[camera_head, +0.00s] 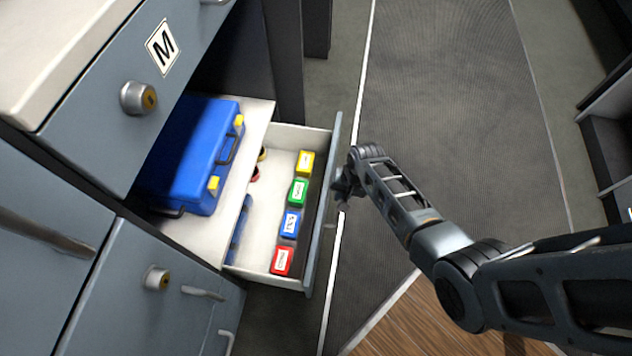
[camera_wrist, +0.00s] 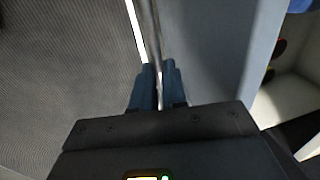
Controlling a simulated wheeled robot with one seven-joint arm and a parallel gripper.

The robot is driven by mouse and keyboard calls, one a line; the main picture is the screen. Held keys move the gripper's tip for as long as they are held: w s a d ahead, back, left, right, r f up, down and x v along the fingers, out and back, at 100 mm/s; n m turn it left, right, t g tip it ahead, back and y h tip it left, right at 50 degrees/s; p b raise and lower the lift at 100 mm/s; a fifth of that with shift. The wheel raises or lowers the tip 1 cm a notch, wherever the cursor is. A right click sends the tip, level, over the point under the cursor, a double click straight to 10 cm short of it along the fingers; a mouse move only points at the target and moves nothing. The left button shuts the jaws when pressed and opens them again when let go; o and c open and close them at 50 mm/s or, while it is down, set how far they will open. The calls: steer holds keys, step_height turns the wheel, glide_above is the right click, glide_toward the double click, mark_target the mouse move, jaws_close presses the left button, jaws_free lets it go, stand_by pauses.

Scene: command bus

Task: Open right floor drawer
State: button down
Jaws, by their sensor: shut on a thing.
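The floor drawer (camera_head: 309,285) stands pulled out from under the shelf, with a white inside and a grey-blue front. Red, blue, green and yellow labelled boxes lie in a row inside it. My gripper (camera_head: 341,188) is at the outer face of the drawer front. In the wrist view my gripper (camera_wrist: 159,72) has its two blue fingers shut on the drawer handle (camera_wrist: 149,25), a thin bar. The drawer front (camera_wrist: 210,45) shows just right of the fingers. In the head view my gripper hides part of the handle.
A blue case (camera_head: 195,150) with yellow latches sits on the shelf above the drawer. Grey-blue cabinets with knobs (camera_head: 138,98) and handles fill the left side. The grey floor mat (camera_head: 450,100) right of the drawer is clear apart from my arm.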

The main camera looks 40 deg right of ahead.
steer(key=s+d+p, duration=0.1)
steer(key=s+d, duration=0.4)
steer(key=s, duration=0.1)
steer(key=shift+s+p, duration=0.35)
steer(key=shift+s, duration=0.05)
steer(key=c, duration=1.2)
jaws_free()
steer(key=shift+o, duration=0.2)
step_height(320, 180, up, 8)
steer(key=s+p, duration=0.1)
steer(key=p, duration=0.2)
steer(key=shift+d+f, duration=0.15)
steer(key=shift+d, duration=0.25)
